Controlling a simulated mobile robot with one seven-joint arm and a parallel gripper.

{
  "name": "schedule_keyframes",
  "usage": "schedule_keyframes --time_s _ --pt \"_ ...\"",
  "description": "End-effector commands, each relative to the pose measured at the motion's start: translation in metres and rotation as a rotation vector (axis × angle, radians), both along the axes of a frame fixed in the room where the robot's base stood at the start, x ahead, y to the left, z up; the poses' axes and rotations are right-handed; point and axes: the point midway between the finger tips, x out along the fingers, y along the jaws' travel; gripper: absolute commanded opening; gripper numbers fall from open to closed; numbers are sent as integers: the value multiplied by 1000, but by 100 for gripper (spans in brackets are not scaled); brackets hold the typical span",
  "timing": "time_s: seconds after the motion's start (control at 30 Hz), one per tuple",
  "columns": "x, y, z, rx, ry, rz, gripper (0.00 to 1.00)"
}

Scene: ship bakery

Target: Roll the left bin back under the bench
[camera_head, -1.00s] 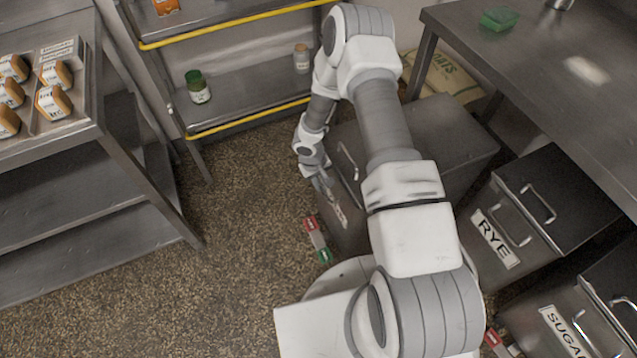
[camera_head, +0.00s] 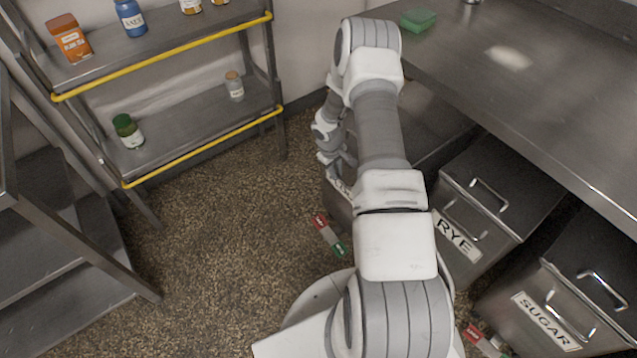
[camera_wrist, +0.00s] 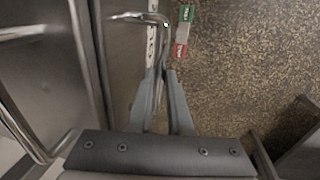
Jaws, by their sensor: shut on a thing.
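The left bin (camera_head: 432,128) is a dark metal box with a flat lid, partly under the bench (camera_head: 500,75) and partly hidden by my arm in the head view. A bit of its white label shows by my gripper (camera_head: 337,158); the word is not readable. In the wrist view the bin's lid (camera_wrist: 50,75) fills the left side, with a bent metal handle (camera_wrist: 164,45) on its front. My gripper (camera_wrist: 161,75) is shut on this front handle, one finger on each side of the bar.
The RYE bin (camera_head: 495,185) and SUGAR bin (camera_head: 545,315) stand to the right along the bench. A red and green floor marker (camera_head: 330,235) lies in front of the left bin. A shelf rack (camera_head: 195,110) stands at the back left. The speckled floor (camera_head: 225,240) between is clear.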

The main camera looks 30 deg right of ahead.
Motion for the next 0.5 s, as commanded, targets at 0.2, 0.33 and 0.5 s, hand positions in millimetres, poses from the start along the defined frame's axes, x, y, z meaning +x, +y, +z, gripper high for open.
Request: schedule_keyframes --time_s 0.2,0.33,0.5 --pt "9 -53 -3 1 1 -8 0" --pt "14 -80 -4 2 2 -8 0" --pt "21 -112 -4 0 1 -5 0"
